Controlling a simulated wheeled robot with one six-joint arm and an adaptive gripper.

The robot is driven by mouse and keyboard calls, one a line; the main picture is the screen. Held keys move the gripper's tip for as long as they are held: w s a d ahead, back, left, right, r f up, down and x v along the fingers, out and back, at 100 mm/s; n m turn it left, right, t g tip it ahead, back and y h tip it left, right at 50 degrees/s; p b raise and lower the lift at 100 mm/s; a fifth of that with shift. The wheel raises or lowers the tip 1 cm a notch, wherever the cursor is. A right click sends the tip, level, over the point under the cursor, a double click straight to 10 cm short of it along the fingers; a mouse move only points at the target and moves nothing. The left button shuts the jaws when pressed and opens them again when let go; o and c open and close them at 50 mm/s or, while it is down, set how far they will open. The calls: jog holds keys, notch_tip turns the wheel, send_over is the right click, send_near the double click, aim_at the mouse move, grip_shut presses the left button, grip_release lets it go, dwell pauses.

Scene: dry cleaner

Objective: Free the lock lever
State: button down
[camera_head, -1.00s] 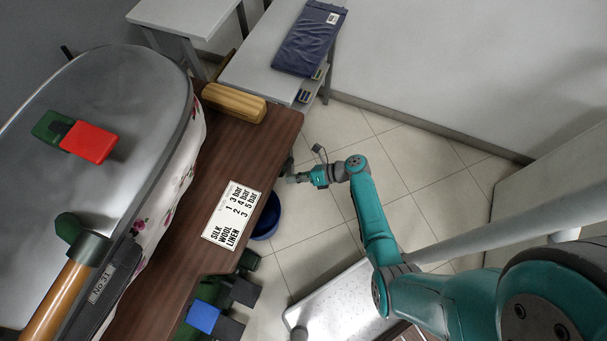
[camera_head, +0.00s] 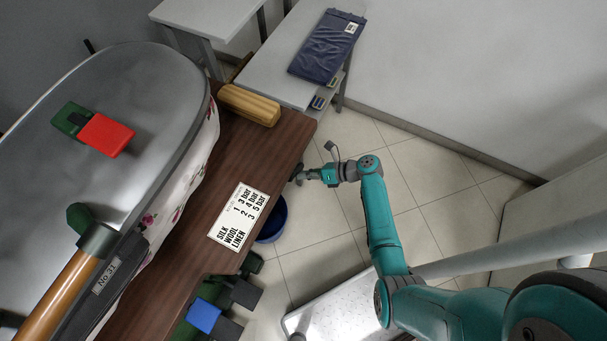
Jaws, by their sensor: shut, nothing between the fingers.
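My gripper (camera_head: 304,175) is small in the view, just off the right edge of the brown wooden table (camera_head: 262,160). It is shut, with no object visible in it. A small dark part (camera_head: 296,170) shows at the table edge beside the fingertips. I cannot tell whether it is the lock lever, or whether the fingers touch it. A red block (camera_head: 106,135) on a green base lies on the grey pressing board, far to the left of my gripper. A wooden handle (camera_head: 66,297) with a dark green knob (camera_head: 79,217) is at the lower left.
A printed pressure card (camera_head: 238,216) lies on the table, with a yellow-brown wooden block (camera_head: 249,104) at its far end. A blue bucket (camera_head: 272,219) stands below the edge. Blue and dark pedals (camera_head: 203,315) are low down.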

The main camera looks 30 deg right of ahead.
jog(key=shift+w+d+r, duration=0.15)
jog(key=shift+r, duration=0.05)
jog(key=r+n+h, duration=0.1)
jog(key=d+r+n+t+h, duration=0.1)
jog(key=shift+w+n+h, duration=0.3)
jog(key=shift+w+n, duration=0.1)
notch_tip(320, 180, up, 6)
jog(key=n+t+h, duration=0.4)
jog(key=n, duration=0.1)
jog(key=shift+r+n+h, duration=0.15)
jog(key=shift+n+h, duration=0.15)
jog(key=shift+n, duration=0.1)
jog(key=shift+r, duration=0.1)
dwell(0.6)
